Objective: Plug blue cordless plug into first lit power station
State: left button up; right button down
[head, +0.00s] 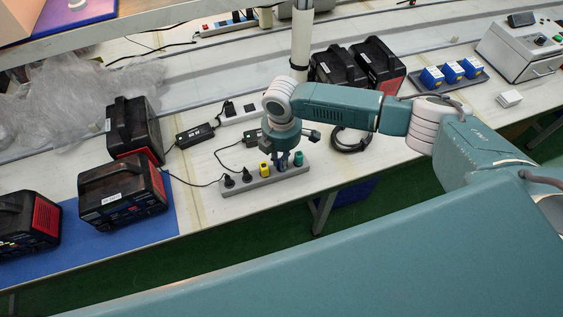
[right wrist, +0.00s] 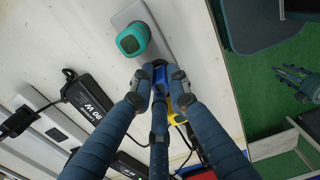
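A blue plug (right wrist: 160,74) is at a light grey power strip (head: 240,185), between a yellow plug (head: 264,169) and a teal plug (head: 299,158). My right gripper (head: 283,158) points down over the strip. In the right wrist view its fingers (right wrist: 160,84) are closed around the blue plug. The fingers cover the plug's base, so I cannot tell whether it is seated in the strip or just lifted. The teal plug (right wrist: 132,40) and yellow plug (right wrist: 183,106) stand on either side. No lit indicator is clear.
Black plugs (head: 236,178) fill the strip's left end. Black adapters (head: 194,136) and a white strip (head: 238,116) lie behind it. Black-red power units (head: 122,190) stand left and at the back (head: 377,67). Another strip (head: 227,26) lies farther back. Blue boxes (head: 452,72) sit right.

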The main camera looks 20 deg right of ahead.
jog(key=shift+r, duration=0.1)
jog(key=shift+r+p, duration=2.95)
jog(key=shift+f, duration=0.1)
